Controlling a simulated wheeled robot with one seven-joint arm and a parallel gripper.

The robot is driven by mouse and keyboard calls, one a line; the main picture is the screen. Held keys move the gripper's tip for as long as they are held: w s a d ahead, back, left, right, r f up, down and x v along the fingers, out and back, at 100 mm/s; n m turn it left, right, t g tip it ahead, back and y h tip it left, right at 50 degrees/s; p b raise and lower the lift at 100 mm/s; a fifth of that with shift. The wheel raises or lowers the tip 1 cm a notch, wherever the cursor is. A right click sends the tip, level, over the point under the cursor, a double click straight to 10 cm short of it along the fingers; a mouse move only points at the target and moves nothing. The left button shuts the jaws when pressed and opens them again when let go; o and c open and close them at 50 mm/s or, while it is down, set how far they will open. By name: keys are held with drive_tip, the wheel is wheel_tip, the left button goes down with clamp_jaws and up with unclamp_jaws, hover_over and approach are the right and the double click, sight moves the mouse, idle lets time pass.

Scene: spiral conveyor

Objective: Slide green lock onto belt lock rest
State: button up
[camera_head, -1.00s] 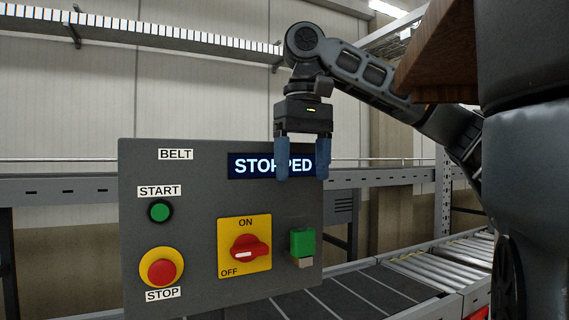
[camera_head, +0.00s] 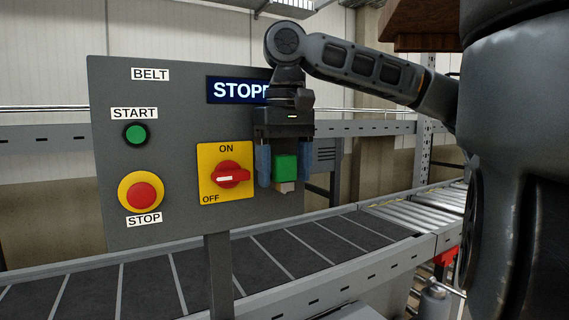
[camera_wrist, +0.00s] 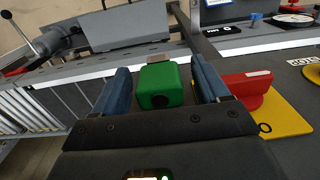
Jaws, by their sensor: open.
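The green lock (camera_head: 285,168) sits at the right side of the grey control panel, on a small pale rest (camera_head: 286,187) that shows just below it. My gripper (camera_head: 284,180) points down in front of the panel, open, with one blue finger on each side of the green lock. In the wrist view the green lock (camera_wrist: 160,86) stands between the two blue fingers, with visible gaps to both. The red rotary switch (camera_head: 231,175) on its yellow plate is left of my gripper, its pale mark level, between ON and OFF.
The grey panel (camera_head: 160,85) also carries a green START button (camera_head: 135,133), a red STOP button (camera_head: 141,194) and a display (camera_head: 228,91) partly hidden by my arm. A dark belt (camera_head: 290,250) runs below and behind it. The red switch (camera_wrist: 246,88) is close beside one finger.

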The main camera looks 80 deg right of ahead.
sight(285, 155)
drive_tip(key=shift+f+b, duration=0.45)
drive_tip(key=shift+f, duration=0.35)
drive_tip(key=c, duration=1.1)
drive_tip(key=o, duration=1.1)
drive_tip(key=shift+o, duration=0.2)
drive_tip(key=shift+r, duration=0.1)
wheel_tip(285, 155, up, 8)
drive_tip(key=shift+f, duration=0.15)
